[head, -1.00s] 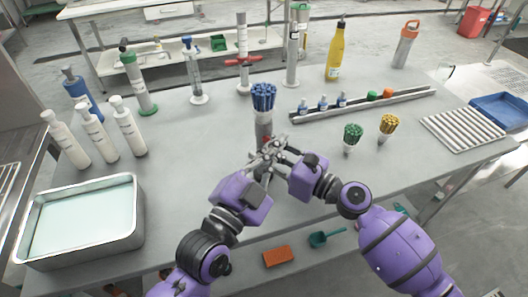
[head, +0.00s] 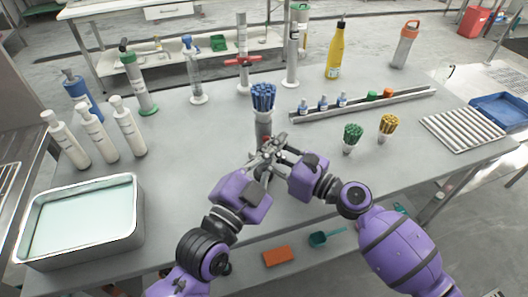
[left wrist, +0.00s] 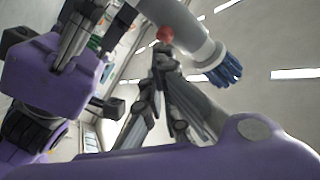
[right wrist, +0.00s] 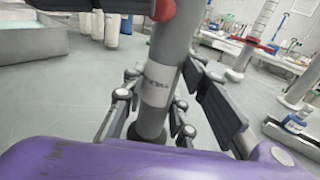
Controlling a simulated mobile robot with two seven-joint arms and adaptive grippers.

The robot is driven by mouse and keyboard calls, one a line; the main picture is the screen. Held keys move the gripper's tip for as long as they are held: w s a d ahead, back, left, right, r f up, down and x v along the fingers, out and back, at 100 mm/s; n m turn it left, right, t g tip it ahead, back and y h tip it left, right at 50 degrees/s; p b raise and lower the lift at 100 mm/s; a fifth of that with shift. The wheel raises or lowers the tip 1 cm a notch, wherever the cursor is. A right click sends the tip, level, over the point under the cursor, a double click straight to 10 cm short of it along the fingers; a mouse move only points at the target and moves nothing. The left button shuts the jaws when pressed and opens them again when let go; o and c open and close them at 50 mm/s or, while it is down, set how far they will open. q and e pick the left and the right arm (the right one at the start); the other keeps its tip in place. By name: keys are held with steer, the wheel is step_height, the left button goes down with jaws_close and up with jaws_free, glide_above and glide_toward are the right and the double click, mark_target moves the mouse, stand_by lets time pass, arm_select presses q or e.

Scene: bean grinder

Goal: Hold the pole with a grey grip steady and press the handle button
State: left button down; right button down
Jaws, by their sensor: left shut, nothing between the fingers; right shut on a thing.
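The pole with a grey grip (head: 263,128) stands upright near the table's front, topped by a blue tuft (head: 263,97). Its grey shaft and white label (right wrist: 156,85) fill the middle of the right wrist view. A red button (right wrist: 163,9) sticks out from its side; it also shows in the left wrist view (left wrist: 165,34). My right gripper (right wrist: 165,95) is shut around the shaft below the button. My left gripper (left wrist: 162,55) is shut and empty, its tips close to the button. I cannot tell whether they touch it. In the head view the fingers overlap around the lower grip.
White bottles (head: 95,135) and a steel basin (head: 137,235) of pale liquid stand at left. A rail (head: 410,98) with small bottles, green (head: 352,136) and yellow (head: 387,127) tufts in cups and a ribbed rack (head: 460,130) are at right. Taller bottles line the back.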

arm_select(q)
steer(key=shift+w+a, duration=0.1)
steer(key=shift+w, duration=0.2)
stand_by(0.4)
steer(key=shift+s, duration=0.5)
steer(key=s+d, duration=0.2)
steer(key=s, duration=0.3)
steer(key=shift+s, duration=0.4)
steer(key=shift+a, duration=0.1)
stand_by(0.5)
